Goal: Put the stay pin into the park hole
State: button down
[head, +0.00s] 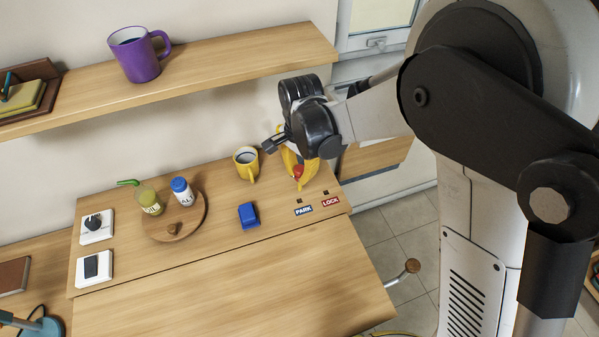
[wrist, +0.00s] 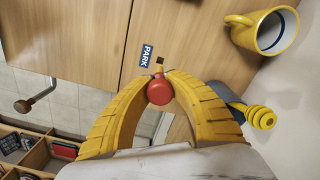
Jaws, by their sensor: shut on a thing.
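The stay pin has a round red head, seen in the head view (head: 298,171) and in the wrist view (wrist: 159,92). My gripper (wrist: 157,85) has curved yellow fingers shut on this red head; the pin's shank is mostly hidden, with a small brass bit showing past the fingertips. The park hole (head: 299,201) is a small dark square beside the blue PARK label (head: 304,211); it also shows in the wrist view (wrist: 160,61), just beyond the pin. In both views the pin appears apart from the hole, over the worktop's right end; its exact height is unclear.
The red LOCK label (head: 330,202) has its own hole right of PARK. A yellow mug (head: 246,161) stands left of my gripper. A blue block (head: 248,215), a round board (head: 203,222) with bottles and a crank handle (head: 412,265) are around. The front panel (head: 240,285) is bare.

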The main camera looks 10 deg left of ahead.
jog(key=b, duration=0.3)
send_over(299, 197)
jog(key=s, duration=0.1)
jog(key=shift+s+d+f, duration=0.1)
jog(key=shift+f, duration=1.05)
jog(key=shift+s+d+f, duration=0.1)
jog(key=shift+f, duration=1)
jog(key=shift+f+b, duration=2.15)
jog(key=shift+f, duration=0.25)
jog(key=shift+f, duration=1.05)
jog(key=c, duration=1.3)
grip_release()
notch_tip(299, 197, up, 12)
jog(key=shift+w, duration=0.1)
